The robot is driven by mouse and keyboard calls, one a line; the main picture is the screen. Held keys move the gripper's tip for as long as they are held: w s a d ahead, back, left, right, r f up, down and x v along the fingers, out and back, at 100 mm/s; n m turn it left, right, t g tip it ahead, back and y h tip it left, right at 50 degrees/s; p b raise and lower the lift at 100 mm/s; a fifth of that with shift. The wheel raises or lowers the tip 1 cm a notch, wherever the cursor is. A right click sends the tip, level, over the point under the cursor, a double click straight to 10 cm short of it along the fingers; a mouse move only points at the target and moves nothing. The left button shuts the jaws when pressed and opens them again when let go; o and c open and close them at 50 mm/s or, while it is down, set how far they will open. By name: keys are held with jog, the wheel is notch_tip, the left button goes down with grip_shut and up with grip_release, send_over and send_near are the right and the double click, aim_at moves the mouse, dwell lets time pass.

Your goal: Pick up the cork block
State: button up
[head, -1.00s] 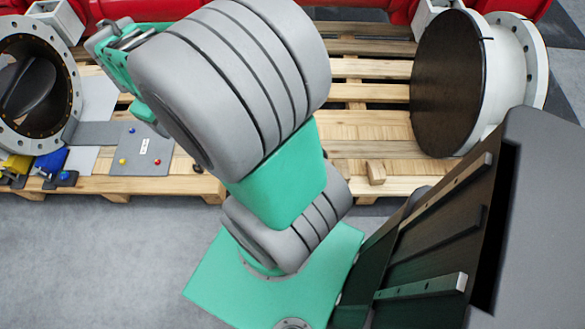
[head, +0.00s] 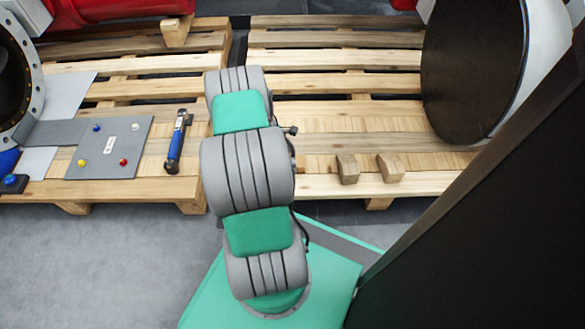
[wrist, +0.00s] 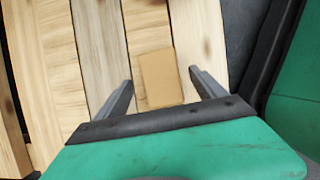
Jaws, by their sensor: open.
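A flat tan block that looks like the cork block (wrist: 160,88) lies on the pale pallet slats in the wrist view. My gripper (wrist: 161,77) is open, with one finger on each side of the block in the picture. The near end of the block is close to the dark palm edge. I cannot tell how far the fingertips are above it. In the head view my arm hides the gripper, and I cannot make out this block for certain there.
Two wooden blocks (head: 347,168) (head: 391,168) sit near the front of the right pallet (head: 330,185). A blue-handled tool (head: 176,143) and a grey panel with coloured knobs (head: 110,148) lie on the left pallet. A large dark disc flange (head: 472,70) stands at right.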

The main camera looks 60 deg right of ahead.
aim_at(292, 161)
jog(key=b+x, duration=0.1)
jog(key=x, duration=0.2)
jog(key=shift+f, duration=0.15)
jog(key=shift+c, duration=0.4)
jog(key=c, duration=1.5)
jog(key=shift+o, duration=0.2)
